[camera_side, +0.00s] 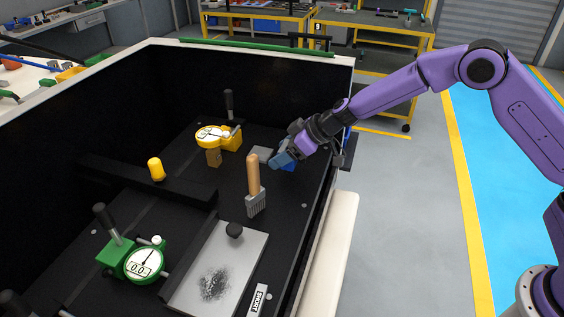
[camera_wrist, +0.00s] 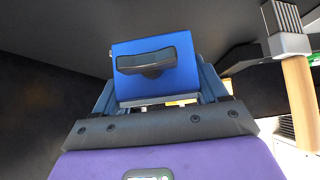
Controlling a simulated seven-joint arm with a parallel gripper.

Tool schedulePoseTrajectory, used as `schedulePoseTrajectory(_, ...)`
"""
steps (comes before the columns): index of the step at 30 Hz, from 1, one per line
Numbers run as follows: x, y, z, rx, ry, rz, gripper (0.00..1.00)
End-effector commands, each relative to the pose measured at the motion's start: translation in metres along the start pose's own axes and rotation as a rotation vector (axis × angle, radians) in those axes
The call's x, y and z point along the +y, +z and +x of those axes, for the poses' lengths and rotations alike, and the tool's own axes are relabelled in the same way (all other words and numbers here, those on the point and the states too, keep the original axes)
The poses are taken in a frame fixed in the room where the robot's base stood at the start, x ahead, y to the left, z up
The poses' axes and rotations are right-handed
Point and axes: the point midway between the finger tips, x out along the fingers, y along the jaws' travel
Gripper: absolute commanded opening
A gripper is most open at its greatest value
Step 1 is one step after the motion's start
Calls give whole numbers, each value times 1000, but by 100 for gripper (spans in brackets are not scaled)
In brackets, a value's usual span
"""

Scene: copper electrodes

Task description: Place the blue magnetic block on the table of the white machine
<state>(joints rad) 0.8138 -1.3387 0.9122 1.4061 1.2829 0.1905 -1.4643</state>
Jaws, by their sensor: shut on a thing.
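The blue magnetic block (camera_wrist: 130,82) has a dark handle on its face and fills the space between my gripper's fingers in the wrist view. In the side view only a little of the blue block (camera_side: 290,167) shows beside the fingers. My gripper (camera_side: 279,161) is shut on it, low over the right back part of the machine's black table (camera_side: 180,220). I cannot tell whether the block touches the table. The white machine (camera_side: 326,262) has pale outer walls and a dark inside.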

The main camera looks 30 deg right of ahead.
Motion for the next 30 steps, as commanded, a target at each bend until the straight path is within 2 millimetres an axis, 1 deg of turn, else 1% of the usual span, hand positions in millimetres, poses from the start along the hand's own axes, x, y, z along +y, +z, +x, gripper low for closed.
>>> schedulePoseTrajectory(2, 2, 1, 10, 1, -1, 0, 17)
schedulePoseTrajectory(3, 3, 4, 14, 0, 0, 1, 17)
schedulePoseTrajectory(9, 2, 20, 28, 1, 0, 0, 17)
schedulePoseTrajectory(23, 2, 23, 32, 2, 1, 0, 17)
schedulePoseTrajectory(24, 2, 25, 33, -1, 0, 0, 76)
schedulePoseTrajectory(26, 2, 25, 33, -1, -1, 0, 95)
schedulePoseTrajectory(27, 2, 25, 33, -1, 0, 0, 98)
schedulePoseTrajectory(30, 2, 25, 33, -1, 0, 0, 98)
